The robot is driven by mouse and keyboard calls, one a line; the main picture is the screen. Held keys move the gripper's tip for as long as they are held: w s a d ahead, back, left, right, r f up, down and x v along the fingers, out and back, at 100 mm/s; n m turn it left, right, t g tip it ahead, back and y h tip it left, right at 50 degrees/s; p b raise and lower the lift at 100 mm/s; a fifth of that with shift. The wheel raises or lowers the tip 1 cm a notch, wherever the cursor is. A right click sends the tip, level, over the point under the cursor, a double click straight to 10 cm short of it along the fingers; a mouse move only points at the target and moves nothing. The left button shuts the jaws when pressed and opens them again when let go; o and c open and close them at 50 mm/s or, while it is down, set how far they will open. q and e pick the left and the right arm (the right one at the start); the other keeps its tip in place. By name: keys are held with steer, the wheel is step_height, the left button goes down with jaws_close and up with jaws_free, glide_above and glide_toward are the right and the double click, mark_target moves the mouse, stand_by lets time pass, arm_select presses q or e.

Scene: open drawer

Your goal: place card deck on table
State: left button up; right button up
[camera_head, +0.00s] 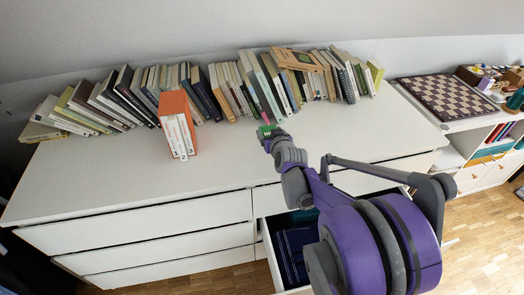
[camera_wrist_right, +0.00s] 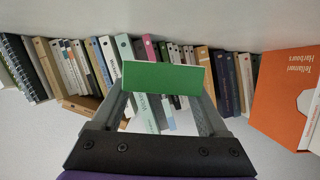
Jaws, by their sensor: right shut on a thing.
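A small green card deck (camera_head: 267,130) is between the fingertips of my right gripper (camera_head: 269,137), in front of the row of books. In the right wrist view the deck (camera_wrist_right: 163,78) shows its green side with a pale edge, and my right gripper (camera_wrist_right: 163,90) is shut on it. The deck is over the white dresser top (camera_head: 110,180); I cannot tell whether it touches the surface. My left gripper is not in view.
A row of books (camera_head: 245,88) leans along the back. An orange-and-white book box (camera_head: 178,125) stands left of my gripper. An open drawer (camera_head: 290,245) with dark blue contents is below my arm. A chessboard (camera_head: 447,96) lies at right. The dresser's front left is clear.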

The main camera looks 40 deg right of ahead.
steer(key=shift+f+b, duration=0.75)
steer(key=shift+f, duration=2.05)
steer(key=shift+f, duration=0.15)
steer(key=o, duration=1.3)
